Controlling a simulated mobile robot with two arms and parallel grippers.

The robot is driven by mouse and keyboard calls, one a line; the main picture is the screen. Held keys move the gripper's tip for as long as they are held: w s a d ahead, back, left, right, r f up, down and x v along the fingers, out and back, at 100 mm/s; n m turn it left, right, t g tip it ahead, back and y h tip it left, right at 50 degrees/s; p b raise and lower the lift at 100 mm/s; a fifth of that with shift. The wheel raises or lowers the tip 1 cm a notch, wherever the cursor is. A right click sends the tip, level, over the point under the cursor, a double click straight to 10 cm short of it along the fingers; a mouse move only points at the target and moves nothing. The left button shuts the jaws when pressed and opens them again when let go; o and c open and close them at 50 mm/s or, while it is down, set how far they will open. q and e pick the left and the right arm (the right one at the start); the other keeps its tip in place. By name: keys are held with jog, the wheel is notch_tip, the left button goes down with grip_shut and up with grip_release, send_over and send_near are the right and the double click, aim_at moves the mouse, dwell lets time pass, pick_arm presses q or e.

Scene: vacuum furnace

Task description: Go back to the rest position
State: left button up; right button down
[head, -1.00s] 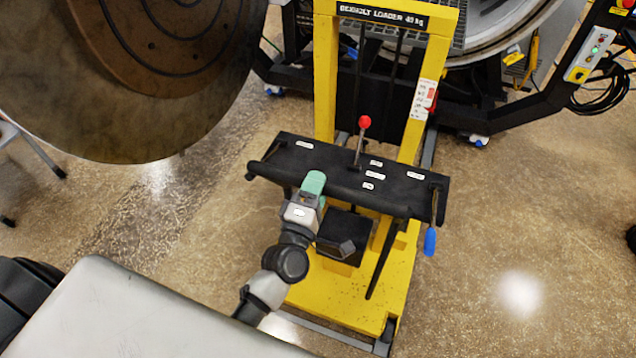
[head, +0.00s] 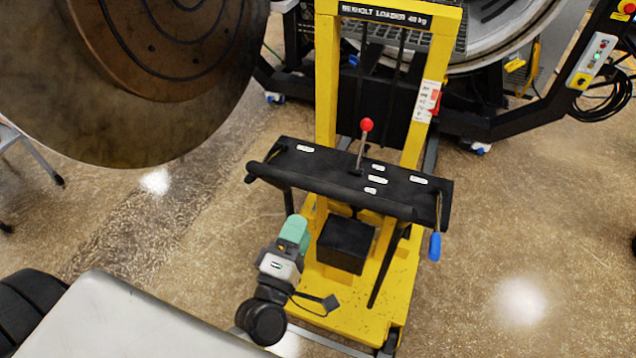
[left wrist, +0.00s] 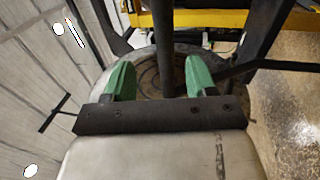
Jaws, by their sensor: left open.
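My left gripper (head: 293,231) is in front of the yellow loader (head: 326,90), just below the front edge of its black push bar and panel (head: 345,180). In the left wrist view its two green fingers (left wrist: 154,80) stand apart with nothing held between them. My right gripper is not in view.
A red-knobbed lever (head: 366,125) stands on the black panel, and a blue handle (head: 435,246) hangs at its right. A large round furnace door (head: 120,120) fills the upper left. Open floor (head: 530,220) lies to the right.

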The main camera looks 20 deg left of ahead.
pick_arm(q)
jog(key=s+f+m+g+h, duration=0.1)
jog(key=s+f+m+g, duration=0.25)
jog(key=f, duration=0.75)
jog(key=s+f+m+g, duration=0.25)
jog(key=f+m, duration=0.25)
jog(key=f, duration=0.7)
jog(key=s+f+m+g+h, duration=0.15)
jog(key=f+m+g, duration=0.25)
jog(key=f, duration=0.7)
jog(key=s+a+f+m+g+y, duration=0.1)
jog(key=s+a+f+m+g, duration=0.2)
jog(key=s+f, duration=0.5)
jog(key=s+a+f+m+g+y, duration=0.1)
jog(key=s+a+f+m+g, duration=0.2)
jog(key=s, duration=1.2)
notch_tip(320, 180, down, 5)
jog(key=m+g, duration=0.2)
jog(key=g, duration=0.1)
jog(key=shift+s+r+b, duration=0.15)
jog(key=shift+s+b, duration=0.15)
jog(key=shift+y, duration=0.25)
